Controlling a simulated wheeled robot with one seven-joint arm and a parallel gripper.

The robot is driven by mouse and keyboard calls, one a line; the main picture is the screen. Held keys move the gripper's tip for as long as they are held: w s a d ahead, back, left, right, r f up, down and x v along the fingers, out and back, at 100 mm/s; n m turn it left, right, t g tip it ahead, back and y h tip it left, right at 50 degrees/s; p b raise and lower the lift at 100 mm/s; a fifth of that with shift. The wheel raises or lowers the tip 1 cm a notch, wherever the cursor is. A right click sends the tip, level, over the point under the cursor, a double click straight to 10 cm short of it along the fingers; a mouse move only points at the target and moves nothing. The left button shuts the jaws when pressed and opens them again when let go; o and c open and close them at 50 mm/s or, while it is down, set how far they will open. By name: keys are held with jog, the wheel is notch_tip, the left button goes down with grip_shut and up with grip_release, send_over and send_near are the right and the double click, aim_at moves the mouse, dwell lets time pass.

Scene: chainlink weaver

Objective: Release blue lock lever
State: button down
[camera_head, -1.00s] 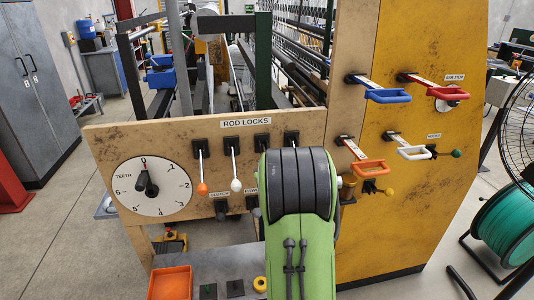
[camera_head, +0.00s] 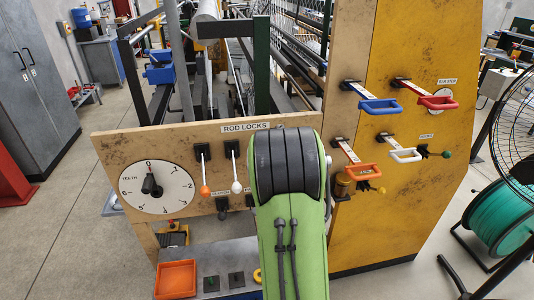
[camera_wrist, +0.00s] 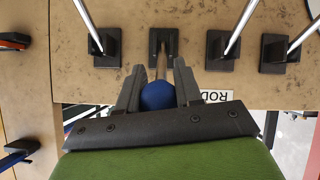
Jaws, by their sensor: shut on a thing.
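The wrist view looks at the lock panel upside down. The blue lock lever's round knob (camera_wrist: 158,96) sits between the two dark fingers of my gripper (camera_wrist: 157,76), which is shut on it. Its rod runs back to a black mount (camera_wrist: 163,44) on the tan panel. In the head view my green arm hides the blue lever and my gripper. The "ROD LOCKS" panel (camera_head: 112,150) shows the orange-knobbed lever (camera_head: 204,190) and the white-knobbed lever (camera_head: 236,187) left of my arm, both hanging down.
Neighbouring levers flank my gripper in the wrist view, a close one on the left (camera_wrist: 85,18) and others on the right (camera_wrist: 240,22). A teeth dial (camera_head: 157,186) is at left. Blue (camera_head: 380,106), red (camera_head: 438,103), white (camera_head: 406,156) and orange (camera_head: 362,173) handles jut from the yellow cabinet.

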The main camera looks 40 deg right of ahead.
jog(key=shift+w+r, duration=0.15)
jog(key=shift+r, duration=0.1)
jog(key=c, duration=1.1)
grip_release()
jog(key=o, duration=0.3)
jog(key=shift+f, duration=0.15)
jog(key=b+v, duration=0.1)
jog(key=v, duration=1.4)
jog(key=shift+s+a, duration=0.25)
